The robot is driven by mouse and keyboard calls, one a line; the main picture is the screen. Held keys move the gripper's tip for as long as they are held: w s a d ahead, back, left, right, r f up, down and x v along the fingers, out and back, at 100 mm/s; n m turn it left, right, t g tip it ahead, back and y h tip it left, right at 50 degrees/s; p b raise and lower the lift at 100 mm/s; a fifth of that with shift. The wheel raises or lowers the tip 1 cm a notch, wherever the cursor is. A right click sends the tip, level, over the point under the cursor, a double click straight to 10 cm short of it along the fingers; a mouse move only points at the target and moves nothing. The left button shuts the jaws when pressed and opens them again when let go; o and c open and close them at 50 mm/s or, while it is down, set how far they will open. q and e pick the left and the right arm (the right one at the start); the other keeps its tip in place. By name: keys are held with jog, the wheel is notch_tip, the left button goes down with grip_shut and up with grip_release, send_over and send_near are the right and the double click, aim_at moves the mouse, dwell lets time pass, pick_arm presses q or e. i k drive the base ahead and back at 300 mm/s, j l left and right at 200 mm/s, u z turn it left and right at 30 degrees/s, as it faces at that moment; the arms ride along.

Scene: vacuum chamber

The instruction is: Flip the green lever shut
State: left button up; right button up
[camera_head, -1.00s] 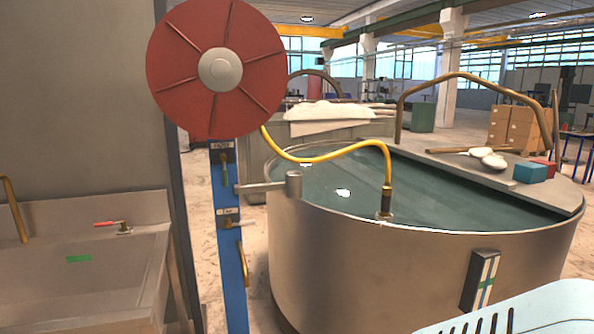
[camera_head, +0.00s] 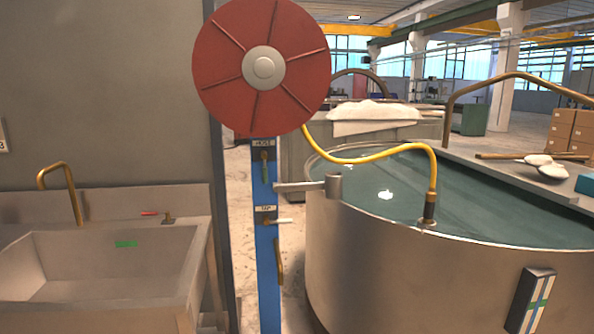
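The green lever (camera_head: 265,172) is on a blue post (camera_head: 267,300), under a small label plate that seems to read HOSE. It hangs straight down from a brass valve (camera_head: 264,155). Below it on the same post is a white lever (camera_head: 283,221) under a second label, pointing to the right. Neither of my grippers is in view.
A red hose reel (camera_head: 225,85) tops the post; its yellow hose (camera_head: 375,158) runs into a large round metal tank (camera_head: 400,265) of water on the right. A metal sink (camera_head: 60,235) with a red-handled tap (camera_head: 150,213) stands on the left. A grey arm (camera_head: 300,187) juts from the post.

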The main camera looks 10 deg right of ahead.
aim_at(264, 154)
jog(key=i+z, duration=0.5)
jog(key=i+j+z, duration=0.1)
jog(key=i+z, duration=0.35)
jog(key=i, duration=0.1)
